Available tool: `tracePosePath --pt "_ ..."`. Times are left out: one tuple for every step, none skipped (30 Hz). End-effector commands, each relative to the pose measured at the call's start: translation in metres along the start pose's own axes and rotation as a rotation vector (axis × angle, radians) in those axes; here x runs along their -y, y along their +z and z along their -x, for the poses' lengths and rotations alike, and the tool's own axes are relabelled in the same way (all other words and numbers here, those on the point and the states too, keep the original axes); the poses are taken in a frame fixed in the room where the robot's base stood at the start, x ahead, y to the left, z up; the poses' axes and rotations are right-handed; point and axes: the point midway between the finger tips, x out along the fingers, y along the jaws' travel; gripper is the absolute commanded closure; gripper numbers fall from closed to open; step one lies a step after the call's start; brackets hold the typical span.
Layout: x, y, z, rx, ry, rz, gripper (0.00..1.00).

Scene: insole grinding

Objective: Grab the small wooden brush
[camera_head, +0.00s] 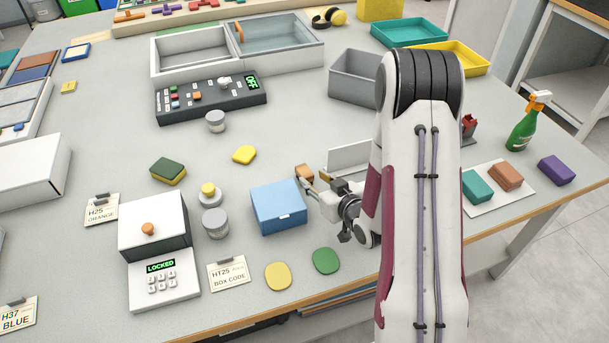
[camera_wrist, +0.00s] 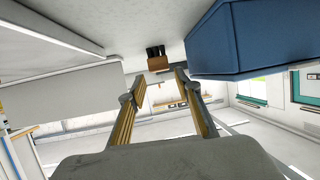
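The small wooden brush (camera_head: 304,172) stands on the table just behind the right side of the blue box. In the wrist view the brush (camera_wrist: 158,63) shows a brown wooden block with dark bristles, beyond and between my fingertips. My gripper (camera_head: 313,187) reaches in from the right, close to the brush. In the wrist view, which looks upside down, my gripper (camera_wrist: 156,86) is open, with a gap between its fingers and nothing held. In the head view the fingertips are small and partly overlap the brush area, so contact cannot be told there.
The blue box (camera_head: 279,207) stands close to the left of my gripper. A white upright panel (camera_head: 350,157) is close behind it. A grey bin (camera_head: 353,80) stands farther back. Yellow (camera_head: 278,276) and green (camera_head: 326,261) oval pads lie in front. The table left of the brush is mostly clear.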

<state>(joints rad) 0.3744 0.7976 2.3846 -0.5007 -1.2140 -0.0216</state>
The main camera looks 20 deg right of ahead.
Motion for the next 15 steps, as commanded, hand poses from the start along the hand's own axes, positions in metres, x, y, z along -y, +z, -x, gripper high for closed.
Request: tracePosePath --pt "0.001 0.000 -0.004 0.000 -0.001 0.001 0.67" --pt "0.001 0.000 -0.006 0.000 -0.001 0.001 0.67" --pt "0.001 0.000 -0.010 -0.001 -0.001 0.001 0.67" --pt "0.001 0.000 -0.012 0.000 -0.001 0.001 0.67" --pt "0.000 0.000 -0.014 0.000 -0.001 0.001 0.67" --pt "0.000 0.000 -0.016 0.000 0.000 0.000 0.67" --pt "0.000 0.000 -0.017 0.000 0.000 0.000 0.67" --pt "0.000 0.000 -0.018 0.000 0.000 0.000 0.67" --pt "0.000 0.000 -0.019 0.000 0.000 0.000 0.67" --pt "0.000 0.000 -0.020 0.000 0.000 0.000 0.67" --pt "0.000 0.000 -0.020 0.000 0.000 0.000 0.67" --pt "0.000 0.000 -0.020 0.000 0.000 0.000 0.67" --pt "0.000 0.000 -0.020 0.000 0.000 0.000 0.67" --pt "0.000 0.000 -0.020 0.000 0.000 0.000 0.67" --pt "0.000 0.000 -0.020 0.000 0.000 -0.001 0.67"
